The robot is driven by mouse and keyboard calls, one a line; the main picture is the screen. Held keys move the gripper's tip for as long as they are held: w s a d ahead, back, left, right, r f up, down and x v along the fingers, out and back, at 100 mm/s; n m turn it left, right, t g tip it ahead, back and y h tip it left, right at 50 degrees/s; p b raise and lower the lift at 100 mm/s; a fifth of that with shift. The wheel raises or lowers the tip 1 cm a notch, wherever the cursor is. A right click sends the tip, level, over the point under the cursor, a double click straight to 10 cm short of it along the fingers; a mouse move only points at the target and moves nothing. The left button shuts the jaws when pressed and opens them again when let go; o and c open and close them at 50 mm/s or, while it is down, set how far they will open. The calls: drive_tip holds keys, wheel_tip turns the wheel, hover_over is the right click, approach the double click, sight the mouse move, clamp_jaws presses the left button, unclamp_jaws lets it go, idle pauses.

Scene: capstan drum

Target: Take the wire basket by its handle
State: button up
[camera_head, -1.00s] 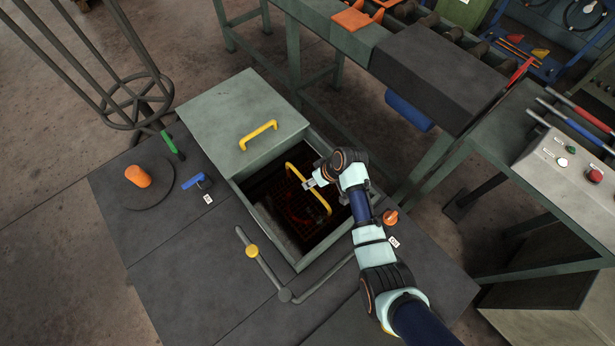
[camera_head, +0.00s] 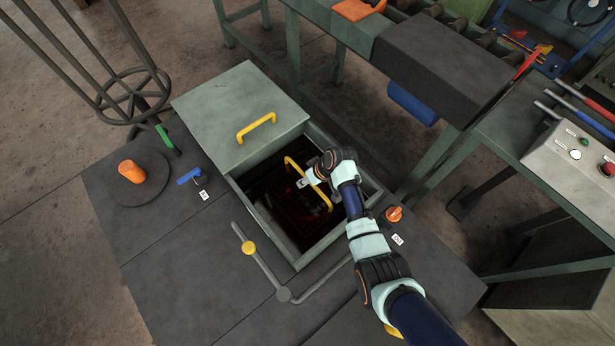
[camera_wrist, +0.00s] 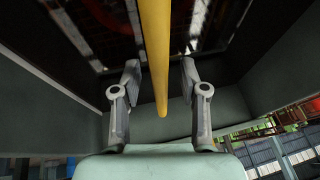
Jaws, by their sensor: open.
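The wire basket (camera_head: 290,205) sits down inside the open box, dark and hard to make out. Its yellow arched handle (camera_head: 325,201) stands up in the opening. My gripper (camera_head: 304,183) is at the handle, inside the mouth of the box. In the wrist view the yellow handle (camera_wrist: 156,50) runs down between the two grey fingers of my gripper (camera_wrist: 158,78). The fingers stand apart with a gap on each side of the bar. The basket's mesh is mostly in shadow.
The box's green-grey rim (camera_head: 340,237) surrounds the opening closely. Its lid (camera_head: 235,105), with another yellow handle (camera_head: 256,128), lies slid back. An orange knob (camera_head: 394,213), a blue lever (camera_head: 190,176) and a yellow-knobbed lever (camera_head: 249,248) stand on the dark deck around it.

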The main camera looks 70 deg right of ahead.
drive_tip(key=shift+f, duration=0.2)
clamp_jaws()
idle(0.3)
drive_tip(key=shift+r, duration=0.1)
